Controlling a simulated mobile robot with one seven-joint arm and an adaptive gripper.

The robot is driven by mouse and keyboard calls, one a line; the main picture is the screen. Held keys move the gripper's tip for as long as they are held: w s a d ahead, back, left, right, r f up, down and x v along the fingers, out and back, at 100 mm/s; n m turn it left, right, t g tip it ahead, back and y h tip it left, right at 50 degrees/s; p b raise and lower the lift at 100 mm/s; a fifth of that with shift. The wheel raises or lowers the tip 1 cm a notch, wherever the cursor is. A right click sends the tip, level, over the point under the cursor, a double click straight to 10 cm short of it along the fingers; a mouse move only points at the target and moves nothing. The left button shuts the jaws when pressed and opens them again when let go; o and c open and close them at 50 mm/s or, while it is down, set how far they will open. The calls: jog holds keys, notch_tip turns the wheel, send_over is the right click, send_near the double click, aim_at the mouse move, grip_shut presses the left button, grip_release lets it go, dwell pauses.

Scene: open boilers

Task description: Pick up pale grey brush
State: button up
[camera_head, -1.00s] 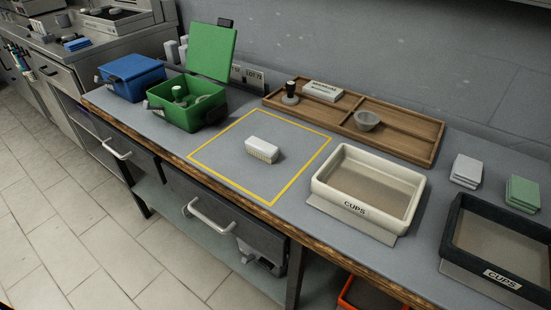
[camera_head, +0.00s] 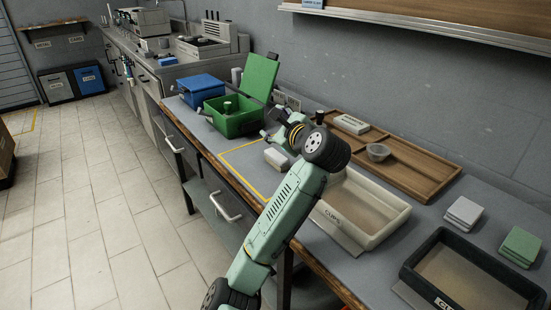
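The pale grey brush (camera_head: 276,159) lies on the counter inside the yellow-outlined square. It is a small block with a light top, and my arm now covers part of the area to its right. My gripper (camera_head: 270,134) is beyond the brush in this view, above the back part of the square and close to the green box. It looks apart from the brush. Its fingers are small and partly merged with the wrist, so their opening is unclear.
An open green box (camera_head: 237,123) and a blue box (camera_head: 200,89) stand to the left. A cream CUPS tray (camera_head: 390,226), a wooden divided tray (camera_head: 430,172) and a dark tray (camera_head: 415,272) lie to the right. A grey wall (camera_head: 400,85) runs behind the counter.

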aim_at(280, 157)
jog(key=s+d+f+m+g, duration=0.1)
jog(key=d+f, duration=0.1)
jog(key=d+f+m+g+y, duration=0.1)
jog(key=d+f+m, duration=0.1)
jog(key=f, duration=0.1)
jog(key=s+d+f+m+g, duration=0.1)
jog(key=f+m, duration=0.1)
jog(key=f, duration=0.1)
jog(key=shift+s+d+f+y, duration=0.15)
jog(key=shift+s+d+y, duration=0.2)
jog(key=shift+d+y, duration=0.05)
jog(key=shift+m, duration=0.3)
jog(key=x, duration=0.2)
jog(key=p+x, duration=0.1)
jog(key=x, duration=0.1)
jog(key=shift+w+a+f, duration=0.15)
jog(key=shift+f, duration=0.3)
jog(key=shift+f+p+x, duration=0.15)
jog(key=shift+p+x, duration=0.25)
jog(key=shift+x, duration=1.1)
jog(key=shift+f+p+x, duration=0.15)
jog(key=shift+p+x, duration=0.2)
jog(key=shift+x, duration=1.1)
jog(key=shift+c, duration=0.3)
jog(key=shift+d, duration=0.25)
jog(key=c, duration=1.2)
